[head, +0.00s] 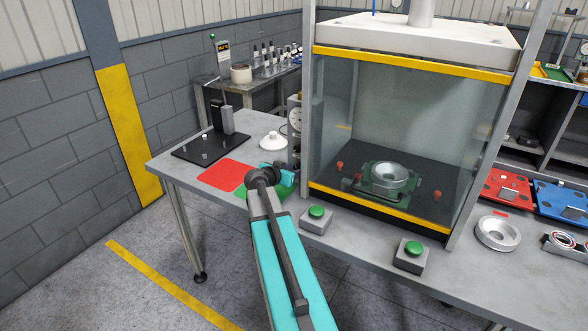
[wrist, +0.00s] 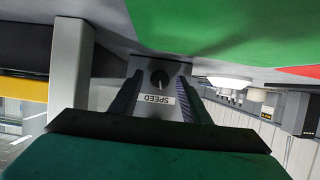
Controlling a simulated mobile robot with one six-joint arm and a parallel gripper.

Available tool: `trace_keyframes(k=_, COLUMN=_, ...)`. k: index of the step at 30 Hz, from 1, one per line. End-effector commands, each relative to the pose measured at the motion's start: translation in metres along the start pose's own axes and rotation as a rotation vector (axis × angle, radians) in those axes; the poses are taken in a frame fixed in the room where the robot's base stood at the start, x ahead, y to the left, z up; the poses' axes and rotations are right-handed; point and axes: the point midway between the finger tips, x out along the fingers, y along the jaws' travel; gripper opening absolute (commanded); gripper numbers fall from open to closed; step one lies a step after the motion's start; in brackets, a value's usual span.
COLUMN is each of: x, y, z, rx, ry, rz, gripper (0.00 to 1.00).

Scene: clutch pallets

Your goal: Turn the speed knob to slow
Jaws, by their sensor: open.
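The speed knob (wrist: 159,79) is a small dark round knob on a grey box face, with a white SPEED label (wrist: 154,98) beside it that reads upside down in the wrist view. Its pointer direction is too small to tell. My gripper (wrist: 158,86) is open, its two dark fingers apart on either side of the knob and label in the picture. Contact with the knob cannot be told. In the head view my gripper (head: 278,173) is at the table's left part, beside the glazed press; the knob is not visible there.
A green mat (wrist: 215,25) and a red mat (head: 227,175) lie close by. A steel post (wrist: 70,75) of the press frame stands near the gripper. A white domed part (head: 272,141) is behind it. Two green-button boxes (head: 316,219) sit at the front edge.

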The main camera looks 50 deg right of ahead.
Motion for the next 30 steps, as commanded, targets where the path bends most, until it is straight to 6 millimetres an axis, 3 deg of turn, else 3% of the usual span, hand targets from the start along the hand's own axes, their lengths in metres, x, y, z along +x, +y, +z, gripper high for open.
trace_keyframes(k=11, x=0.0031, y=0.0002, z=0.0, rx=0.0, ry=0.0, rz=0.0, gripper=0.43)
trace_keyframes(k=18, x=0.003, y=0.0002, z=0.0, rx=0.0, ry=0.0, rz=0.0, gripper=0.02)
trace_keyframes(k=30, x=0.0039, y=-0.0007, z=0.0018, rx=-0.04, ry=0.0, rz=0.017, gripper=0.02)
